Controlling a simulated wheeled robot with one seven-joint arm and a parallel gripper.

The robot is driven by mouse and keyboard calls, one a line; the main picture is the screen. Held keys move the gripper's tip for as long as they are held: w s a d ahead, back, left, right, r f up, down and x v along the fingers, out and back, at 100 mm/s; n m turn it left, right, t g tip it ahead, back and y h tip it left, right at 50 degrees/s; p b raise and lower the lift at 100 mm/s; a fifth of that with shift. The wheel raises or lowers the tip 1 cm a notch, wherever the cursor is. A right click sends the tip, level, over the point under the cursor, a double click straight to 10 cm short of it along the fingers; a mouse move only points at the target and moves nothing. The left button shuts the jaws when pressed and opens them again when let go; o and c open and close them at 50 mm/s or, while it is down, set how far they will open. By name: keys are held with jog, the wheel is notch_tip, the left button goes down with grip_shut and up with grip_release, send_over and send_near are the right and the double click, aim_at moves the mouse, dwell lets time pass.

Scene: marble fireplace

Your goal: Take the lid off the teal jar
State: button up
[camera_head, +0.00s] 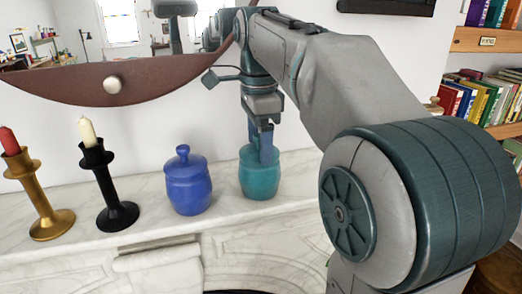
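The teal jar (260,183) stands upright on the white marble mantel, right of a blue jar. My gripper (265,158) points straight down over it, with its fingers at the top of the teal jar. The near finger overlaps the lid area (247,153) and hides the lid's knob, if it has one. The lid appears to sit on the jar. I cannot tell whether the fingers are open around the knob or shut on it.
The lidded blue jar (188,184) stands close on the left. A black candlestick (118,212) and a gold candlestick (50,219) stand further left. A round mirror (60,85) hangs behind. Bookshelves (490,100) are at the right.

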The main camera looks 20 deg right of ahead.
jog(key=shift+r, duration=0.1)
jog(key=shift+r, duration=0.45)
notch_tip(320, 180, up, 3)
jog(key=shift+r, duration=0.15)
jog(key=s+d+r, duration=0.6)
jog(key=s+d, duration=0.1)
jog(key=d, duration=0.2)
jog(key=s+d+f+b, duration=0.3)
jog(key=d+f, duration=0.5)
jog(key=d, duration=0.4)
jog(key=w+a+f, duration=0.2)
jog(key=w+a+f+p, duration=0.1)
jog(key=w+a+f, duration=0.1)
jog(key=w+a, duration=0.1)
jog(key=w+a+f, duration=0.2)
jog(key=w+f, duration=0.1)
jog(key=shift+w+a, duration=0.2)
jog(key=shift+w, duration=0.05)
jog(key=shift+f+p, duration=0.35)
jog(key=shift+f, duration=1.6)
jog(key=shift+f, duration=0.1)
